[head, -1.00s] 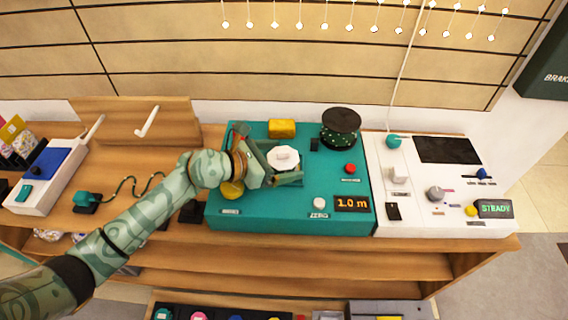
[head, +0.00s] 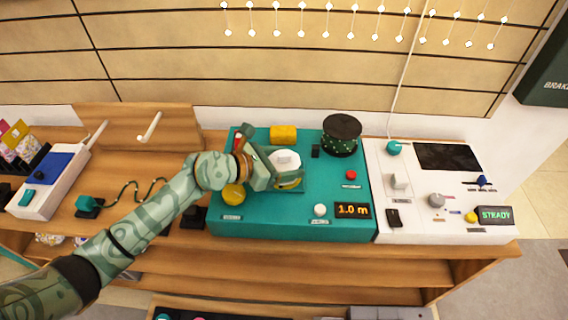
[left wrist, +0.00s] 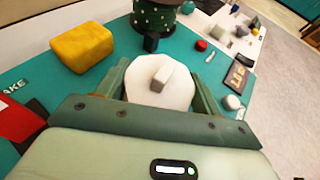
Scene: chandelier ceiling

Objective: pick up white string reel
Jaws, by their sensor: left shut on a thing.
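The white string reel (head: 285,160) is a white, roughly octagonal disc with a small knob on top. It is above the teal panel (head: 330,220). My left gripper (head: 283,168) is shut on it, with a finger on each side. In the left wrist view the reel (left wrist: 160,88) lies between the two fingers (left wrist: 160,92). A yellow part shows just below the reel in the head view. The reel's underside is mostly hidden. My right gripper is not in view.
A yellow block (head: 283,134) and a dark green dotted spool (head: 341,135) stand at the panel's back. A red button (head: 351,175), a white knob (head: 320,210) and a "1.0 m" display (head: 352,210) are to the right. A white console (head: 410,228) adjoins.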

